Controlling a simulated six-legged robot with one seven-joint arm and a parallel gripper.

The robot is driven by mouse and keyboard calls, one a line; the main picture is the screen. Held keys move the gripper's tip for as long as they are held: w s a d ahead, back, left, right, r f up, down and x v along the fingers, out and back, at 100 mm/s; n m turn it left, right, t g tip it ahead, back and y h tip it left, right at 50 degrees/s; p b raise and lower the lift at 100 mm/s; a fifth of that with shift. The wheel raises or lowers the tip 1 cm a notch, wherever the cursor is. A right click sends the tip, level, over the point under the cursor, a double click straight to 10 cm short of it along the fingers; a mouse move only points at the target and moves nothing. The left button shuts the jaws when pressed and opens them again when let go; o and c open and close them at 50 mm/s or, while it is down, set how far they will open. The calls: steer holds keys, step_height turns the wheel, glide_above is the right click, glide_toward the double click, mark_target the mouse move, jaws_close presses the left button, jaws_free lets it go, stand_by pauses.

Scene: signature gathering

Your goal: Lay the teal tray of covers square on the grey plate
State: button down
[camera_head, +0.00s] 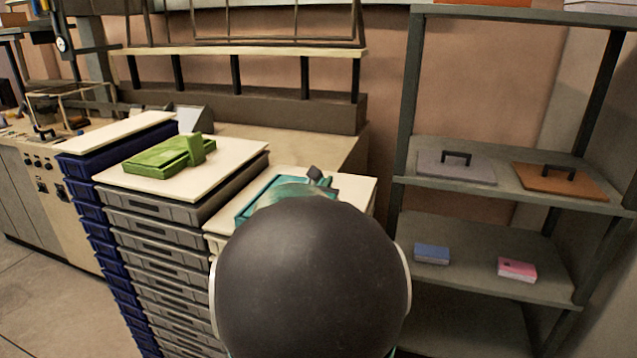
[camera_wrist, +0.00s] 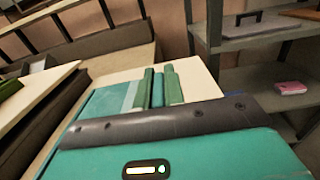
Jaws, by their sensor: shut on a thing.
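The teal tray of covers (camera_head: 262,196) lies on a pale board on the right-hand stack, its near part hidden behind my dark round arm link. In the wrist view the tray (camera_wrist: 103,103) shows as a flat teal surface with a lighter stripe. My gripper (camera_wrist: 158,88) is shut on the tray's upright block; the exact contact is partly hidden by my own casing. The tray appears to be still resting on the board. The grey plate (camera_head: 440,168), with a dark handle, lies on the upper shelf at right.
A green tray (camera_head: 160,161) sits on the neighbouring stack's pale top (camera_head: 232,160). An orange-brown plate (camera_head: 560,182) lies right of the grey plate. A blue box (camera_head: 432,254) and a pink box (camera_head: 517,269) lie on the shelf below. A dark shelf post (camera_head: 408,100) stands between stack and shelves.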

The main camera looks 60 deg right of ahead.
steer(key=shift+s+d+f, duration=0.25)
steer(key=shift+d+f, duration=0.05)
steer(key=shift+d, duration=0.05)
steer(key=shift+w, duration=0.15)
steer(key=shift+w+a, duration=0.1)
steer(key=shift+a, duration=0.1)
steer(key=shift+d, duration=0.1)
steer(key=shift+d+f, duration=0.1)
steer(key=c, duration=1.8)
jaws_free()
steer(key=o, duration=0.3)
steer(key=shift+s, duration=0.2)
